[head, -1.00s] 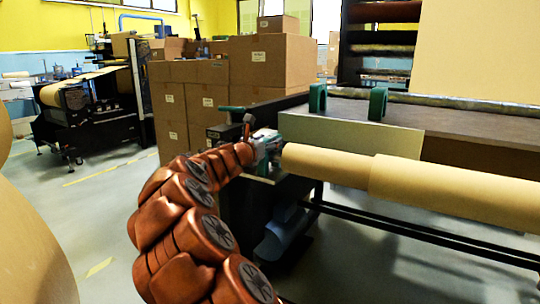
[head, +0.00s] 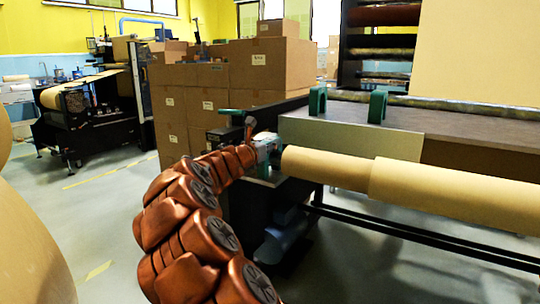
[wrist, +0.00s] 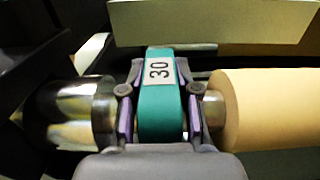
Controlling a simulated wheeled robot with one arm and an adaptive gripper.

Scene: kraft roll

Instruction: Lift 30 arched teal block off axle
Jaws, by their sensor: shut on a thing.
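The arched teal block (wrist: 160,105) carries a label reading 30 and sits in the middle of the wrist view. My gripper (wrist: 160,120) is shut on it, one finger on each side. The axle (wrist: 209,108) shows as a short metal stub to the right of the block, and a thicker shiny metal cylinder (wrist: 72,112) is to its left. Whether the block still touches the axle is hidden by my fingers. In the head view my gripper (head: 266,146) is at the left end of the kraft roll (head: 440,186), and the block is barely visible there.
Two more teal arched pieces (head: 317,101) (head: 378,107) stand on the machine's grey table top (head: 445,114). A pale panel (head: 350,138) hangs just behind the roll. Stacked cardboard boxes (head: 270,65) stand behind my gripper. Open floor lies at the lower left.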

